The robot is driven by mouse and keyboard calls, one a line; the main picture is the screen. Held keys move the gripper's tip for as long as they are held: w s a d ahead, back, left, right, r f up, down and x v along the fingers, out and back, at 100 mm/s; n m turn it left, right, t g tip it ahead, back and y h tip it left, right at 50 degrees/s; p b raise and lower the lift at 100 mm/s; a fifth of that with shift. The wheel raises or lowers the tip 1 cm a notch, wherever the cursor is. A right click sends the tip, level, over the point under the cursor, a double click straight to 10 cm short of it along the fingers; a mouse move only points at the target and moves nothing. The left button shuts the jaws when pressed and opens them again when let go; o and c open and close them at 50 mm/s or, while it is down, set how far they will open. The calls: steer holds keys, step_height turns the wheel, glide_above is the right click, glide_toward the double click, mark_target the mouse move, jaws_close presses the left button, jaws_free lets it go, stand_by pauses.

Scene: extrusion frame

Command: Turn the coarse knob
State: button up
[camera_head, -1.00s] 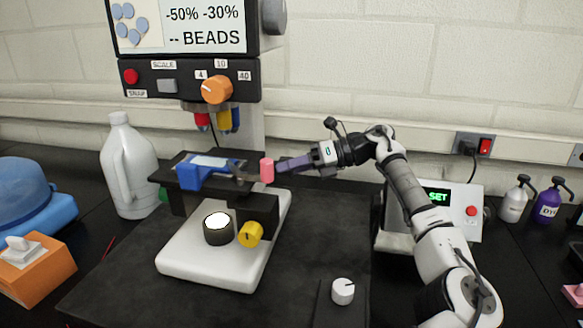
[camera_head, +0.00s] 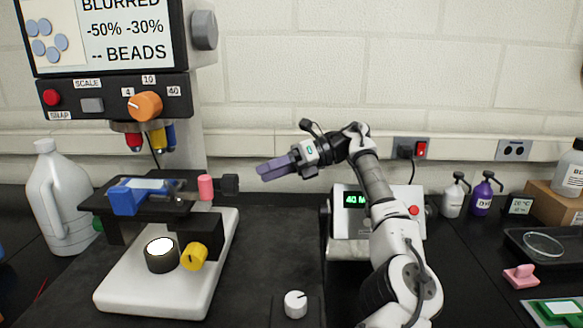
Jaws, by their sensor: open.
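The microscope's pale base (camera_head: 120,290) stands on the black bench at the left. A pink cylinder (camera_head: 205,186) and a black knob (camera_head: 230,184) stick out at the right of its dark stage. A yellow knob (camera_head: 193,257) sits lower, beside the lit lamp. An orange dial (camera_head: 145,106) is on the panel above. No label tells me which one is the coarse knob. My gripper (camera_head: 264,172) is open and empty, right of the black knob with a visible gap. Its purple fingers point left; their inner faces are hard to see.
A white knob (camera_head: 296,304) stands on the bench in front. A white jug (camera_head: 62,205) is left of the microscope. A box with a lit display (camera_head: 355,200) is behind my arm. Pump bottles (camera_head: 455,196) stand at the right.

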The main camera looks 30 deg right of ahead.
mark_target(237, 182)
steer(key=shift+p+v, duration=0.45)
steer(key=shift+v, duration=2.2)
stand_by(0.8)
steer(key=shift+d, duration=0.1)
steer(key=w+a+f+n+t+h+p, duration=0.1)
steer(key=a+n+p, duration=0.1)
steer(key=a+p, duration=0.1)
steer(key=w+a+f+n+t+h+p, duration=0.1)
steer(key=a+n+p, duration=0.1)
steer(key=a, duration=0.3)
steer(key=w+a+f+n+t+p, duration=0.1)
steer(key=w+a+n+p, duration=0.1)
steer(key=a+p, duration=0.2)
steer(key=shift+w+a+f+h+p, duration=0.1)
steer(key=shift+a+f+h+p, duration=0.1)
steer(key=shift+h+p, duration=0.25)
steer(key=shift+w+a+f, duration=0.35)
steer(key=shift+a+f, duration=0.05)
